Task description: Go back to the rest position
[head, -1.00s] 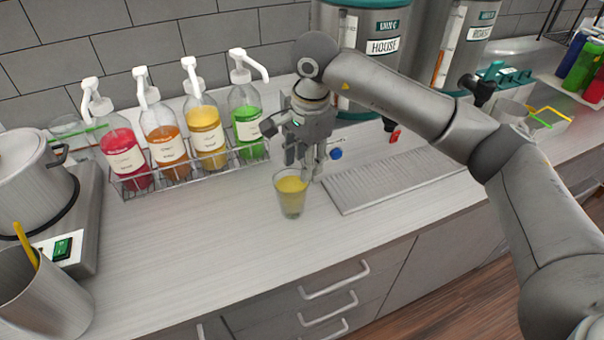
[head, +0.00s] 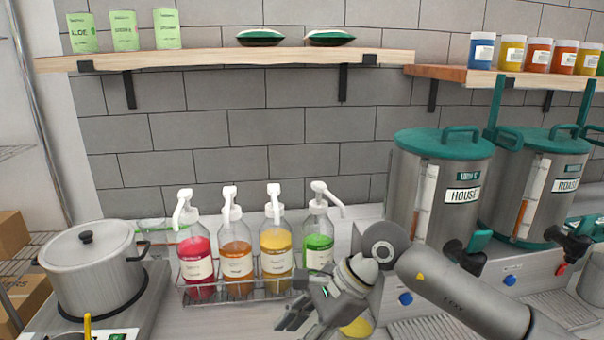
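My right gripper (head: 298,322) is at the bottom middle of the head view, in front of the bottle rack, with its arm coming in from the right. Its fingers look spread apart with nothing between them, though the lower edge of the picture cuts them off. A cup with yellow liquid (head: 357,327) stands on the counter just right of the gripper; my wrist and the picture edge hide most of it.
Several pump bottles stand in a wire rack (head: 222,292) behind the gripper. A lidded pot (head: 92,272) is at left. Two steel dispensers (head: 435,190) with teal lids stand at right. A wooden shelf (head: 220,59) with pouches and packets runs above.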

